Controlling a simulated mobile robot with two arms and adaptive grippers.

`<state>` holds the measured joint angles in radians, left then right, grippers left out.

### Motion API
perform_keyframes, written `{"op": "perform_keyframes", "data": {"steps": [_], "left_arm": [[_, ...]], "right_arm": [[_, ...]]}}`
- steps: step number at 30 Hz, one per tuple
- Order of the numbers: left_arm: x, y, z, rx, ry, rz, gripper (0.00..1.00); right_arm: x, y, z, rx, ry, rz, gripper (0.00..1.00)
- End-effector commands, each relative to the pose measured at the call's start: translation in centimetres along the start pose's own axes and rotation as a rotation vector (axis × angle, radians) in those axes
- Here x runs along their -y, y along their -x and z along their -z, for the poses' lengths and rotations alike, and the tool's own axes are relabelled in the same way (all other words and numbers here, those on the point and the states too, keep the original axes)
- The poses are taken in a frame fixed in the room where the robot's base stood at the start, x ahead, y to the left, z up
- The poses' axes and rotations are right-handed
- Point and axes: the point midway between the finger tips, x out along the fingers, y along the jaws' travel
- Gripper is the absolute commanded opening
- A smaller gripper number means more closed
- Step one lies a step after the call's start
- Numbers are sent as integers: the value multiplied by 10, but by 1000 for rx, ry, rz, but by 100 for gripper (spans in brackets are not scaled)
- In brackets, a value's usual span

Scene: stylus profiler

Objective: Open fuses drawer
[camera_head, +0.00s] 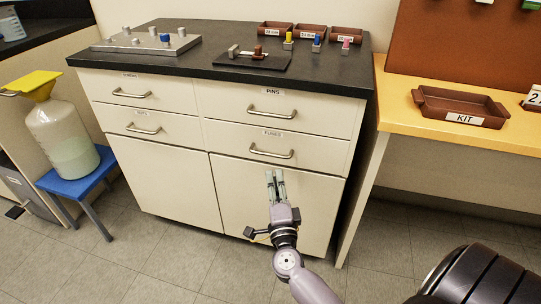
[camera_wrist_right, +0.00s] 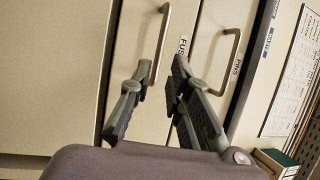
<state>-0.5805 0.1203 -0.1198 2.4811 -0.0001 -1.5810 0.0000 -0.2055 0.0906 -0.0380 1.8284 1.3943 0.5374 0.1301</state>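The fuses drawer (camera_head: 315,150) is the lower right drawer of the cream cabinet, marked FUSES, and is closed. Its metal bar handle (camera_head: 272,154) is bare. My right gripper (camera_head: 276,173) is just below this handle in the head view, fingers pointing up toward it, parted and empty. In the right wrist view the fuses handle (camera_wrist_right: 163,40) stands beyond the gap between the fingertips (camera_wrist_right: 161,72). Its near end shows between them; I cannot tell the exact distance. The FUSES label (camera_wrist_right: 184,45) shows beside it. My left gripper is out of view.
The closed PINS drawer (camera_head: 325,115) is directly above, its handle (camera_head: 270,111) close by. A cupboard door (camera_head: 235,190) lies below. A yellow bench (camera_head: 400,105) with a KIT tray (camera_head: 458,101) stands at right. A blue stool (camera_head: 75,180) with a large bottle stands at left.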

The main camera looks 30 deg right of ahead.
Motion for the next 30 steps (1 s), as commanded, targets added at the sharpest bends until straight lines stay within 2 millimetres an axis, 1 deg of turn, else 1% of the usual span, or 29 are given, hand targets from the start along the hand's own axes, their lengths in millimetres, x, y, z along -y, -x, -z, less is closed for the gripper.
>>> {"op": "perform_keyframes", "data": {"steps": [1,6,12,15,18,26,27,30], "left_arm": [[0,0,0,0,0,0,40],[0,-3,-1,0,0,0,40],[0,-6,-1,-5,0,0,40],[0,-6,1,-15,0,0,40],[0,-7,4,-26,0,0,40],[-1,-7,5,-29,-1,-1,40],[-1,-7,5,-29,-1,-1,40],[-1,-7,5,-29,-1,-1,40]], "right_arm": [[2,-13,0,0,0,4,17],[1,-50,0,0,0,4,17],[0,-82,-1,1,1,1,17],[0,-91,-1,2,2,1,17],[-1,-96,0,2,2,-1,17],[0,-97,0,2,1,-1,17],[0,-97,0,2,1,-1,17],[0,-97,0,1,2,-1,10]]}}
